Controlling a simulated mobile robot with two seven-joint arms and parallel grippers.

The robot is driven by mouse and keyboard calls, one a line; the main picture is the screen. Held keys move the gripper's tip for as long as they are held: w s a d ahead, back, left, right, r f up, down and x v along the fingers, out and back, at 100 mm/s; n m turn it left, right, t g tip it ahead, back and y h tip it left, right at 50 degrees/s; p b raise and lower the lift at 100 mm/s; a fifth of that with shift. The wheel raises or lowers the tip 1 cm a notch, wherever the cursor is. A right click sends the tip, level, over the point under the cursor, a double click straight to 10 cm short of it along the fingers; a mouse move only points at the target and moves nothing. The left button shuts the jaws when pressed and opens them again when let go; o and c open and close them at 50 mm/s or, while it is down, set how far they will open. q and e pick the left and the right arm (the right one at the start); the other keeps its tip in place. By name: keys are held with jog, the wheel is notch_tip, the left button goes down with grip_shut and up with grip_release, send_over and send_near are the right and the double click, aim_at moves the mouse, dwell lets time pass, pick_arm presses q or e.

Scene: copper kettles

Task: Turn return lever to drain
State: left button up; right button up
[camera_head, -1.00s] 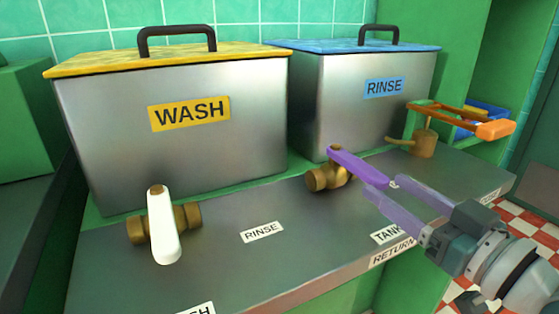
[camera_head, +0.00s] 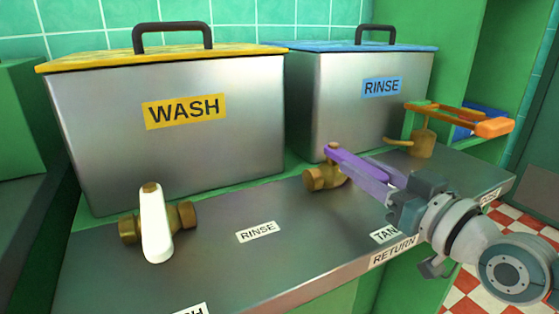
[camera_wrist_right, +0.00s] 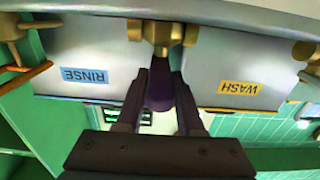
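A purple lever (camera_head: 340,158) sits on a brass valve (camera_head: 322,178) in front of the steel tanks. It points toward the front right, toward the TANK label (camera_head: 384,235) and the RETURN label (camera_head: 393,251) on the counter's front edge. My right gripper (camera_head: 368,178) reaches in from the right along this lever. In the right wrist view, which looks upside down, the purple lever (camera_wrist_right: 160,88) lies between the two fingers of my right gripper (camera_wrist_right: 160,82). The fingers look spread around it; contact is hard to tell. My left gripper is not in view.
A white lever (camera_head: 155,225) on another brass valve stands at the left. An orange lever (camera_head: 460,115) is at the right. The WASH tank (camera_head: 180,150) and RINSE tank (camera_head: 365,115) stand behind.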

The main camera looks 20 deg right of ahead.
grip_shut()
dwell(0.9)
